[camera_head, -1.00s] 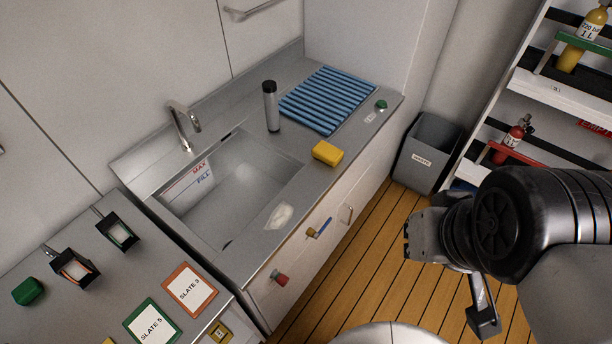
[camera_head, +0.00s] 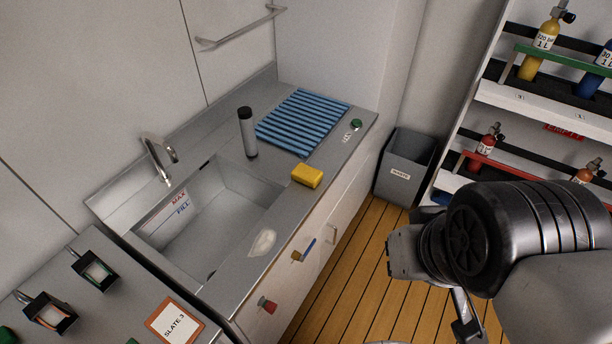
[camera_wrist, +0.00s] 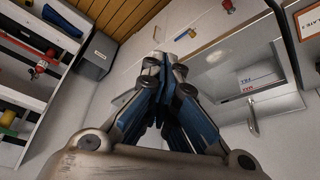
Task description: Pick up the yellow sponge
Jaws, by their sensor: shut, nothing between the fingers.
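The yellow sponge (camera_head: 307,176) lies on the grey counter (camera_head: 290,215), near its front edge, right of the sink. It stands apart from everything around it. In the wrist view my gripper (camera_wrist: 162,60) has its fingers drawn together, with nothing between them. I cannot make out the sponge in that view. In the head view my arm is at the lower right, over the floor in front of the counter and well away from the sponge; the fingertips are not clear there.
The sink (camera_head: 213,212) is left of the sponge. A dark-capped cylinder (camera_head: 248,133) and a blue ribbed mat (camera_head: 302,122) are behind it. A grey bin (camera_head: 403,168) stands past the counter's end. A bottle shelf (camera_head: 530,105) is at right. Handles (camera_head: 304,250) jut from the counter front.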

